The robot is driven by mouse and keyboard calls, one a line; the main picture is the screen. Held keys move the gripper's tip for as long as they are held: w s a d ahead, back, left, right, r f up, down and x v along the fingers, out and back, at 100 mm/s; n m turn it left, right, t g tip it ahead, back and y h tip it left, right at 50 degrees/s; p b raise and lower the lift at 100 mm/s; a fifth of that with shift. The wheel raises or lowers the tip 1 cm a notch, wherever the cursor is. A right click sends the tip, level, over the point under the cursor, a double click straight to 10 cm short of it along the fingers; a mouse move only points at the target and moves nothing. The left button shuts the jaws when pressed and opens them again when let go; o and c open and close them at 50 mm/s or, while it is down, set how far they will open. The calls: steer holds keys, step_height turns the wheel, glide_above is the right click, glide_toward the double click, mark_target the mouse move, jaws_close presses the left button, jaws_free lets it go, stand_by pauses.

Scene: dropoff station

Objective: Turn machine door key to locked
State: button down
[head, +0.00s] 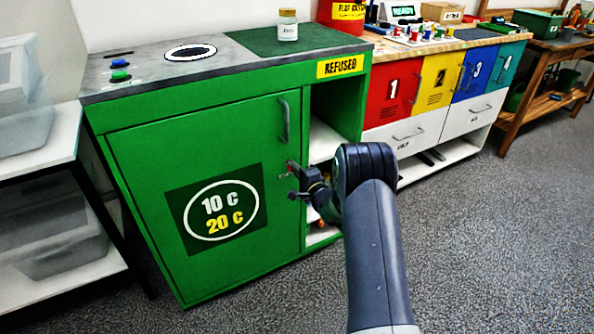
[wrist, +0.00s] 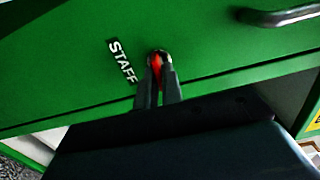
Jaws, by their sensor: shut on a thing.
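The green machine door (head: 150,160) is closed and carries a "10 C 20 C" sign and a grey handle (head: 285,122). The key (wrist: 157,65) is red and sits in a round metal lock at the door's right side, beside a "STAFF" label (wrist: 122,62). My gripper (head: 289,180) is at the lock, and in the wrist view (wrist: 159,80) its two fingers are shut on the red key. The fingers hide most of the key, so its exact turn angle is hard to tell.
An open shelf (head: 326,138) is just right of the door, behind my gripper. Colored numbered lockers (head: 392,87) stand further right. A white rack (head: 42,146) with clear bins is at the left. Grey floor (head: 480,230) is free at the right.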

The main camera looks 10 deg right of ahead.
steer(key=c, duration=1.6)
jaws_free()
steer(key=shift+o, duration=0.2)
steer(key=shift+s, duration=0.1)
steer(key=p+v, duration=0.1)
steer(key=v, duration=0.9)
steer(key=shift+s+d+p, duration=0.15)
steer(key=shift+s+p, duration=0.15)
steer(key=shift+w, duration=0.1)
steer(key=b+x, duration=0.1)
steer(key=x, duration=0.9)
steer(key=shift+w+b, duration=0.3)
steer(key=shift+b, duration=0.05)
